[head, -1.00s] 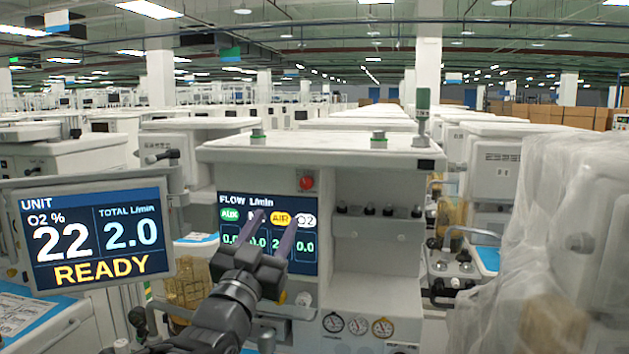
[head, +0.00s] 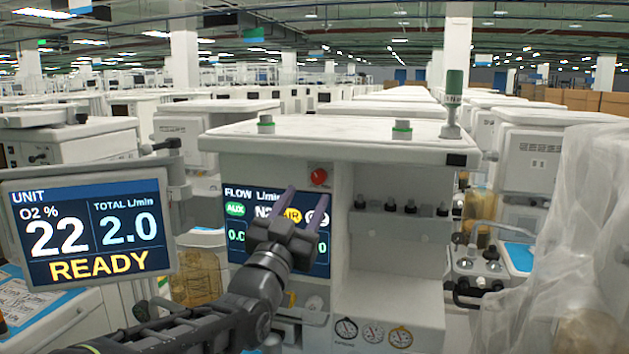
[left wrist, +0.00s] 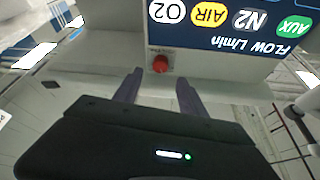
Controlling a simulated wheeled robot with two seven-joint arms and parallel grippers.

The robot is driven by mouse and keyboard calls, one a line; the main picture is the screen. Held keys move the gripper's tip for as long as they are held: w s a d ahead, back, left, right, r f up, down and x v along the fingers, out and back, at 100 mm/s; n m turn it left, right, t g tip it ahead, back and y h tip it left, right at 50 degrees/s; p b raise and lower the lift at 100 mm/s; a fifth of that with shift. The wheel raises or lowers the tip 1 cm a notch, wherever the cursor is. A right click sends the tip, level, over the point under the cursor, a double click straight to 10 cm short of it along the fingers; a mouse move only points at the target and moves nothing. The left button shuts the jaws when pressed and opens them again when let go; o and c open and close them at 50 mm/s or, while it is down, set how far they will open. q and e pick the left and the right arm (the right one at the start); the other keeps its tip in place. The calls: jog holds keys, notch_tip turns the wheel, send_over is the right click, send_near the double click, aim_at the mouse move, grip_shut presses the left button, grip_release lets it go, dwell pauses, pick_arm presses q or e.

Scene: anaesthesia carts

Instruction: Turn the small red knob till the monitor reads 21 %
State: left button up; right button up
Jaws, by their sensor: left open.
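The small red knob (head: 319,177) sits on the cart's front panel, above the flow display (head: 236,251). It also shows in the left wrist view (left wrist: 160,64), just beyond and between the fingertips. The monitor (head: 88,230) at the left reads O2 22 %, total 2.0 L/min and READY. My left gripper (head: 301,204) is open and empty, in front of the flow display, with its fingers pointing up just below the knob. In the left wrist view the gripper (left wrist: 160,86) shows a gap between its fingers. It does not appear to touch the knob. My right gripper is not in view.
The cart's white top (head: 345,139) overhangs the panel above the knob. A row of black fittings (head: 400,207) is to the right, with round gauges (head: 373,333) below. A plastic-covered unit (head: 570,240) stands at the far right.

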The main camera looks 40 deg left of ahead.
aim_at(317, 178)
pick_arm(q)
jog(key=p+x, duration=0.1)
jog(key=x, duration=0.3)
jog(key=shift+w+r+p, duration=0.15)
jog(key=shift+p, duration=0.15)
jog(key=shift+w+a+r, duration=0.15)
jog(key=shift+w+a, duration=0.05)
jog(key=shift+w, duration=0.45)
jog(key=shift+c, duration=0.6)
grip_shut()
